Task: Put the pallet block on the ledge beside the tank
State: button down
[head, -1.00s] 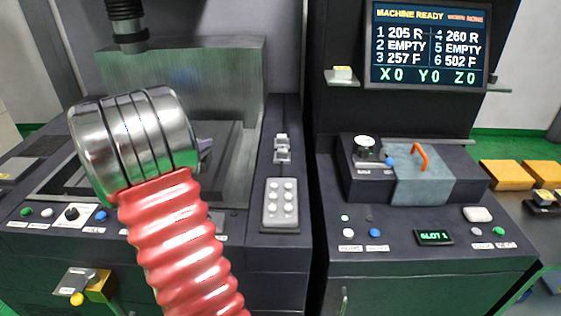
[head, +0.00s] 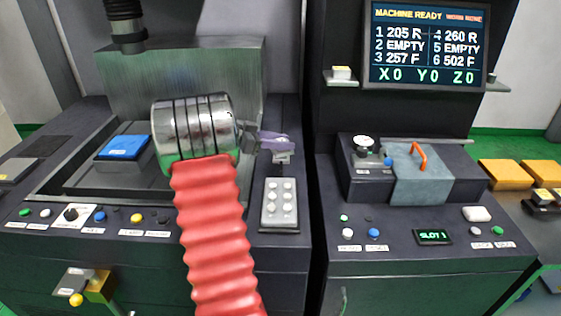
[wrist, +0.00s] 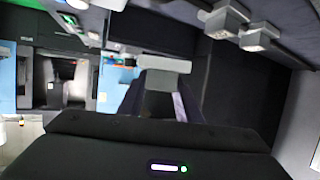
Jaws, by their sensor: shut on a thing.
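My gripper (head: 278,142), with purple fingers, is above the dark ledge (head: 284,108) on the right side of the tank (head: 62,182). In the wrist view my gripper (wrist: 160,98) is shut on a pale grey block (wrist: 165,64), which I take as the pallet block. The block shows as a wide bar across the fingertips. In the head view I cannot clearly tell the block from the metal pieces behind the fingers. Two small grey metal pieces on the ledge show in the wrist view (wrist: 258,37), right of the held block.
A blue-topped block (head: 124,147) sits on the dark plate in the tank. A grey panel with several round studs (head: 280,203) lies nearer on the ledge. A dark gap separates the tank machine from the right console (head: 420,245). A black vertical head (head: 126,25) hangs over the tank.

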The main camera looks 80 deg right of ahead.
jog(key=shift+f, duration=3.1)
jog(key=shift+f, duration=1.85)
jog(key=c, duration=1.6)
grip_release()
jog(key=shift+f, duration=0.15)
jog(key=shift+o, duration=0.2)
jog(key=v, duration=1.2)
